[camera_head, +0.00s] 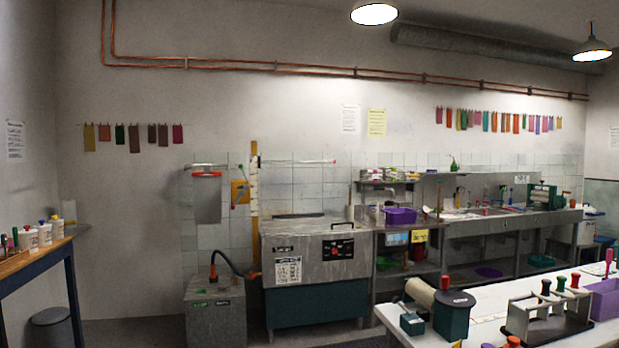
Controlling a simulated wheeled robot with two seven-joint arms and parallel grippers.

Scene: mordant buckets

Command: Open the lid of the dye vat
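The dye vat (310,265) is most likely the large grey metal tank on a dark green base, standing against the tiled wall in the middle of the head view. Its grey top (300,217) looks closed, and a dark handle (343,225) shows near its front right edge. A dark control panel with a red spot (338,249) and a white label are on its front. Neither of my grippers shows in this view.
A smaller grey box (216,308) with a black hose stands left of the vat. A white table (400,338) with tools is in the right foreground. A steel sink counter (500,215) runs along the wall to the right. A blue bench (40,252) is at the left.

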